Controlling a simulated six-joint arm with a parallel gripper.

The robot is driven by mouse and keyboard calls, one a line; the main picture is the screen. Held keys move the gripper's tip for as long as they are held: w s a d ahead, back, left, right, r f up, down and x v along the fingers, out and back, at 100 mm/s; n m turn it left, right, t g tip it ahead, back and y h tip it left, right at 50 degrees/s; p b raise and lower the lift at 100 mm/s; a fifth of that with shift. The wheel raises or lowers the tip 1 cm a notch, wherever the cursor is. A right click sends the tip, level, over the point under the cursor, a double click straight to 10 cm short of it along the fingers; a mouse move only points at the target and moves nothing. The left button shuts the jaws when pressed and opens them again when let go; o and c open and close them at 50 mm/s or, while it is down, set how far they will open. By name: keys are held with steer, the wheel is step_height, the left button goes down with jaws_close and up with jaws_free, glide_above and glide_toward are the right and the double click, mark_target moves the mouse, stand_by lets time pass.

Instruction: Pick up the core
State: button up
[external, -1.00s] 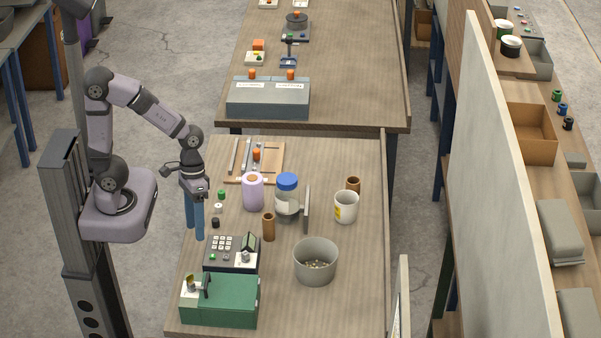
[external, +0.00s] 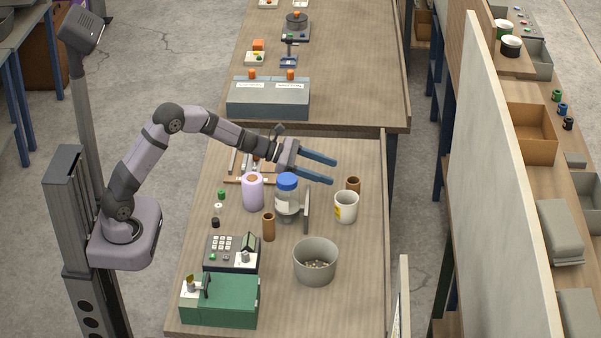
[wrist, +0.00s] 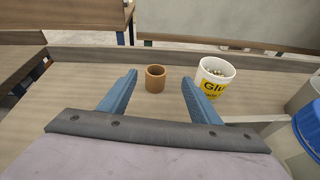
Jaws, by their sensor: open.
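A brown cardboard core (external: 353,185) stands upright at the right of the bench, behind the white glue tub (external: 346,208). The same core (wrist: 155,79) shows in the wrist view, framed between my two blue fingers and beyond their tips. My gripper (external: 333,171) is open and empty, reaching out level over the bench from the left, with its fingers pointing right toward the core. It appears apart from the core. A second, taller brown core (external: 268,227) stands upright nearer the front, left of the grey bowl.
The glue tub (wrist: 215,76) stands just right of the core in the wrist view. A blue-lidded jar (external: 287,197) and a lavender cylinder (external: 253,192) stand below my forearm. A grey bowl (external: 315,262) is in front. A raised rail (external: 383,230) runs along the right edge.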

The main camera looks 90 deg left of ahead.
mark_target(353, 186)
steer(key=f, duration=0.2)
steer(key=f+n+g, duration=0.1)
steer(key=shift+s+a+f, duration=0.15)
steer(key=shift+a+f, duration=0.05)
steer(key=shift+f, duration=0.15)
steer(key=shift+p+x, duration=0.3)
steer(key=shift+x, duration=0.75)
steer(key=shift+w+r, duration=0.1)
steer(key=shift+w, duration=0.3)
steer(key=shift+r+p+x, duration=0.1)
steer(key=shift+p+x, duration=0.45)
steer(key=shift+x, duration=0.6)
steer(key=shift+r+p+x, duration=0.15)
steer(key=shift+p+x, duration=0.4)
steer(key=shift+x, duration=0.55)
steer(key=shift+w+a, duration=0.1)
steer(key=c, duration=1.1)
